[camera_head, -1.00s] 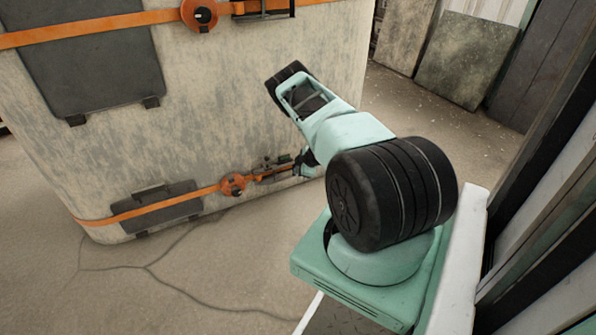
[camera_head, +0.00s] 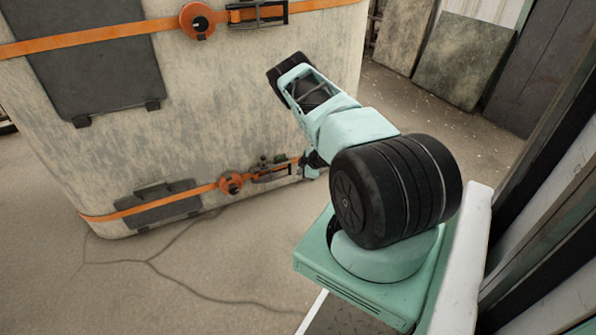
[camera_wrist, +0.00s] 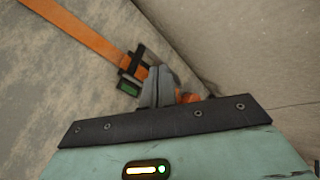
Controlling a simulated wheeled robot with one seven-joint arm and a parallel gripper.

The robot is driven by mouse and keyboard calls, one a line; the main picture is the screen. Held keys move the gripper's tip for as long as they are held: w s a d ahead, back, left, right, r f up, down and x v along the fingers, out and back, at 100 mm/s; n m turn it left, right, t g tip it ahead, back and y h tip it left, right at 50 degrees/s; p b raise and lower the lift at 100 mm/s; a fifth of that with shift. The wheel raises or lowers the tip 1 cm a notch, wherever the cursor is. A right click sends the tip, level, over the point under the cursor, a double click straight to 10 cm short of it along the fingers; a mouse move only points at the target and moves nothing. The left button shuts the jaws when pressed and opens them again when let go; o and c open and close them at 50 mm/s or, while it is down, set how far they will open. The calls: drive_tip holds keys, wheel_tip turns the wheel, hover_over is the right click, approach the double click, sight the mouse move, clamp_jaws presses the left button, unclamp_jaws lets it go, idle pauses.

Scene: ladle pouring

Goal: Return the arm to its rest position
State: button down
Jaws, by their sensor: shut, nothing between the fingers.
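My gripper (camera_wrist: 161,82) shows in the wrist view with its grey fingers together and nothing held. In the camera_head view my teal and black arm bends up and left from its teal mount. The gripper end (camera_head: 314,166) is small there, partly hidden behind the arm, and appears in front of the lower right part of a large worn grey container (camera_head: 230,110). I cannot tell whether it touches the container.
Orange straps (camera_head: 110,33) with buckles run around the container, and dark panels sit on its side. The cracked floor (camera_head: 190,270) at lower left is clear. Flat boards (camera_head: 465,60) lean at the back right. A dark, pale-edged structure stands close on the right.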

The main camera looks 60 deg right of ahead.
drive_tip(key=p+v, duration=0.2)
drive_tip(key=v, duration=0.3)
drive_tip(key=shift+s+d+r, duration=0.1)
drive_tip(key=shift+d+r, duration=0.05)
